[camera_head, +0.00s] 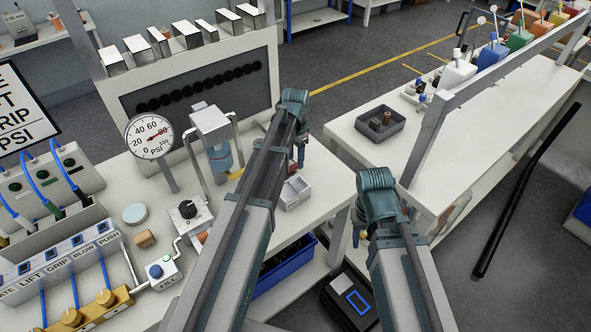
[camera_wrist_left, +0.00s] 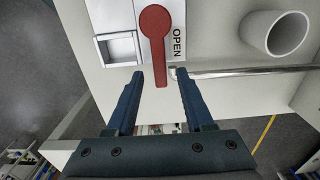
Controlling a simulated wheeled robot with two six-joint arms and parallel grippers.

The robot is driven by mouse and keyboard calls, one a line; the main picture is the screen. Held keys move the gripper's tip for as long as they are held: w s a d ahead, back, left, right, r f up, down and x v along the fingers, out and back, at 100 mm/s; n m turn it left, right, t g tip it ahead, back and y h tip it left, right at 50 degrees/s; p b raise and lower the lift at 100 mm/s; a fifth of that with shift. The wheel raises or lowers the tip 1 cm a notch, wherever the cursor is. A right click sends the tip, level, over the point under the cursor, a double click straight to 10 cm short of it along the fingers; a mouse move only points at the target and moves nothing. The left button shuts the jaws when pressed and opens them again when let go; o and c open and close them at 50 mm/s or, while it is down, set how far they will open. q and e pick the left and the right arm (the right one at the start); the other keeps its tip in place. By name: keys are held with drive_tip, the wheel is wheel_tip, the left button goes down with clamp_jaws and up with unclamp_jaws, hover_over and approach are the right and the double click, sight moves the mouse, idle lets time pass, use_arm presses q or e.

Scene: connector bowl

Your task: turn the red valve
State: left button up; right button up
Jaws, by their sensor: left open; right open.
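The red valve handle (camera_wrist_left: 155,35) is in the left wrist view, with its round hub at the top and its lever pointing down. It is mounted on a grey-white panel beside an OPEN label (camera_wrist_left: 177,42). My left gripper (camera_wrist_left: 159,74) is open, one finger on each side of the lever. The lever's lower end shows between the fingertips, with gaps on both sides and no visible contact.
A white cylinder (camera_wrist_left: 287,34) and a metal rod (camera_wrist_left: 240,71) are right of the handle in the wrist view. In the head view, a pressure gauge (camera_head: 149,136) and a black knob (camera_head: 187,209) stand left of my left arm. A grey bin (camera_head: 380,124) sits on the right table.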

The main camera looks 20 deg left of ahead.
use_arm(q)
wheel_tip(320, 180, down, 2)
drive_tip(key=shift+f+b, duration=0.1)
drive_tip(key=shift+b, duration=0.55)
clamp_jaws()
idle(1.0)
